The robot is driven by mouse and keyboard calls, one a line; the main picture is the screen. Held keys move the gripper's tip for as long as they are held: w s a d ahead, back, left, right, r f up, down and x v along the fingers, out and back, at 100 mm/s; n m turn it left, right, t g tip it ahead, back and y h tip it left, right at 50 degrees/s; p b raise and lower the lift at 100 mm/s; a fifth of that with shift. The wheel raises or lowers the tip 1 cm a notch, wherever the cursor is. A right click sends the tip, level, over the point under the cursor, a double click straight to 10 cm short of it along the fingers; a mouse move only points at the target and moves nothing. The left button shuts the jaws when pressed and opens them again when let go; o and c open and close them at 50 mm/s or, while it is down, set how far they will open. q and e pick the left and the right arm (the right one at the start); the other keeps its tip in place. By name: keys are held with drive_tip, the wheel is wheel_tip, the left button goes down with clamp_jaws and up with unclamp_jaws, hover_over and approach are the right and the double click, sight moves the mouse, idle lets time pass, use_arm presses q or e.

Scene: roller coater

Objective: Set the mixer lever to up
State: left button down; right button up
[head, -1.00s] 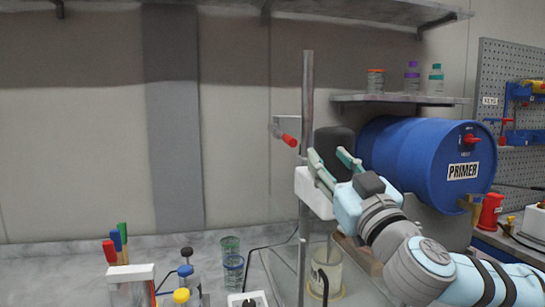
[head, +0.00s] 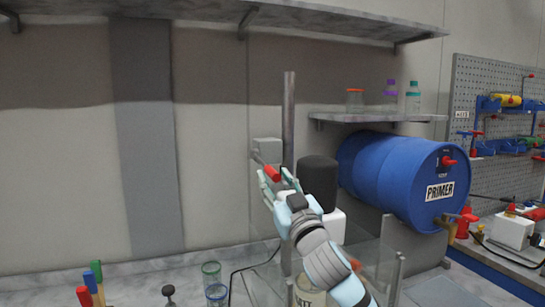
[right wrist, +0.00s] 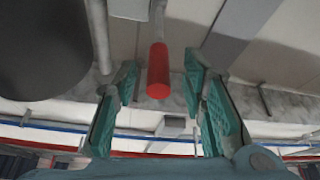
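The mixer stands on the bench, with a tall grey post (head: 288,125), a dark cylindrical head (head: 318,178) and a white block (head: 336,222). The mixer lever (head: 270,171) has a red handle and comes out of a small grey box (head: 266,150) beside the post, slanting down to the right. My right gripper (head: 274,182) is at the handle, its fingers spread. In the right wrist view the red handle (right wrist: 158,72) lies between the open fingers (right wrist: 160,90), with a gap on both sides. My left gripper is not in view.
A blue primer drum (head: 395,178) lies right of the mixer, under a shelf (head: 375,116) with small bottles. Clear panels (head: 385,268) and a can (head: 308,292) stand below the mixer. Glasses (head: 211,272) and coloured handles are at lower left. The wall left of the post is clear.

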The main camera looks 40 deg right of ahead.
sight(264, 165)
drive_tip(key=shift+p+x, duration=0.3)
drive_tip(key=shift+x, duration=0.8)
drive_tip(key=shift+s+r, duration=0.1)
clamp_jaws()
